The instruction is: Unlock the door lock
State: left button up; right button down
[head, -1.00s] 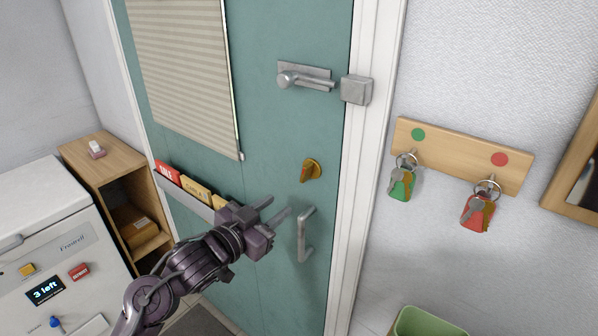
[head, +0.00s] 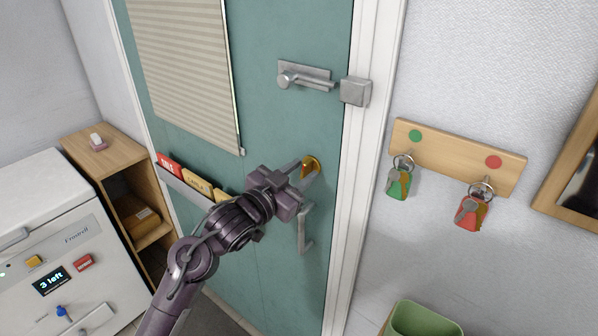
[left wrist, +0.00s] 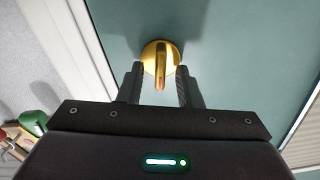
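The door lock is a brass thumb-turn (head: 311,163) on the teal door (head: 262,130), above the grey pull handle (head: 304,236). In the left wrist view, the round brass plate (left wrist: 151,53) and its upright turn piece (left wrist: 159,71) show clearly. My left gripper (head: 303,174) is open at the lock. In the left wrist view its two fingers (left wrist: 159,88) stand on either side of the turn piece, with a gap on each side. In the head view the gripper hides part of the lock. My right gripper is not in view.
A grey slide bolt (head: 306,76) is higher on the door, near its catch on the frame (head: 356,91). Green-tagged keys (head: 398,184) and red-tagged keys (head: 470,212) hang from a wooden rack (head: 455,160). A file holder (head: 184,186) is left of my arm.

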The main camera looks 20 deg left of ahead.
pick_arm(q)
grip_shut()
jog(key=shift+r+n+p, duration=0.25)
jog(key=shift+n+p, duration=0.55)
jog(key=shift+p, duration=0.3)
jog(key=shift+a+f+n+p, duration=0.1)
jog(key=shift+n+p, duration=0.4)
jog(key=shift+n, duration=0.1)
jog(key=shift+f, duration=0.1)
grip_release()
